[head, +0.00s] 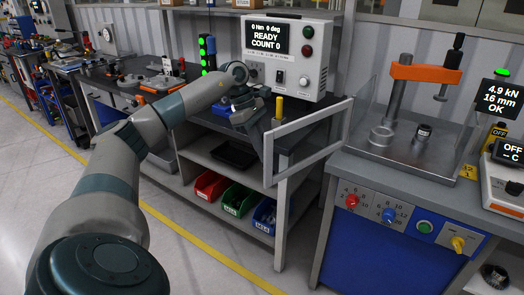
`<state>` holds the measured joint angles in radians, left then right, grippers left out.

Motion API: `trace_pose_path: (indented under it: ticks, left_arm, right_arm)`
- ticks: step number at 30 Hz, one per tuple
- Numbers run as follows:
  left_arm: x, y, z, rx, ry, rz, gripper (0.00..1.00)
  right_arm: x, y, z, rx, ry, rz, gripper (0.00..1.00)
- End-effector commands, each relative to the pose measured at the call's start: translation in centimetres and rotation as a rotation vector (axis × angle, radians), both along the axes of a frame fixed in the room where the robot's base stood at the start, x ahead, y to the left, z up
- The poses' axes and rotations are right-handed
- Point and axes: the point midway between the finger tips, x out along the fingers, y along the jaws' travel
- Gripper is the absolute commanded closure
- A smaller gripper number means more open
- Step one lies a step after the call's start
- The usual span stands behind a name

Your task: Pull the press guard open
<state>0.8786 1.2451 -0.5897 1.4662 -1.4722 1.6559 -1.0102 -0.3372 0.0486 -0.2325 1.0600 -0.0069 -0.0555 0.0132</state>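The press (412,115) stands at the right, with an orange crossbeam, steel columns and clear panels. Its guard looks like the grey rectangular frame (312,122), which stands swung out to the left of the press, in front of the shelf bench. A short yellow upright piece (279,107) shows by the guard's far-left top corner; I cannot tell whether it belongs to the guard. My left gripper (262,118) is at the guard's left end, close to this yellow piece. Its fingers are dark and small, and I cannot tell whether they touch or grip anything. My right gripper is not in view.
Behind the guard is a tester (286,55) reading "READY COUNT 0". Red, green and blue bins (235,197) sit on the lower shelf. The press stands on a bench with a blue control panel (398,215). Floor with a yellow line (215,258) is clear in front.

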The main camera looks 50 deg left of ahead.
Motion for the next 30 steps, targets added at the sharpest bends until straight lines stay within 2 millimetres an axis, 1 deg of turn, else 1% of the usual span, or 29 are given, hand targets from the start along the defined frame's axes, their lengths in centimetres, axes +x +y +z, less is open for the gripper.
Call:
trace_pose_path:
  ticks: [7,11,12,13,14,24,30]
  left_arm:
    - [-0.1,0.0,-0.2,0.001,0.007,0.003,1.00]
    - [-0.1,0.0,-0.2,0.002,0.006,0.002,1.00]
    - [-0.1,0.0,-0.1,0.001,0.006,0.002,0.80]
    - [-0.1,0.0,-0.1,0.001,0.005,0.003,0.73]
    - [-0.1,0.0,-0.1,0.001,0.005,0.003,0.69]
    - [0.0,0.1,0.0,0.000,0.002,0.001,0.69]
    - [-0.1,0.5,1.0,0.001,0.001,0.002,0.69]
  right_arm:
    - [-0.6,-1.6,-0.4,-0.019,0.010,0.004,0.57]
    - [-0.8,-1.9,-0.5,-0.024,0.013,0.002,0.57]
    - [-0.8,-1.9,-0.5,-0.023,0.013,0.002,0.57]
    - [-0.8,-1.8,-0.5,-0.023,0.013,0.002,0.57]
    - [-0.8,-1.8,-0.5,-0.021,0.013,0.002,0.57]
    - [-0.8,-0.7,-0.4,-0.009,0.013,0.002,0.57]
    - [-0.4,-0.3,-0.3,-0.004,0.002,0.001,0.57]
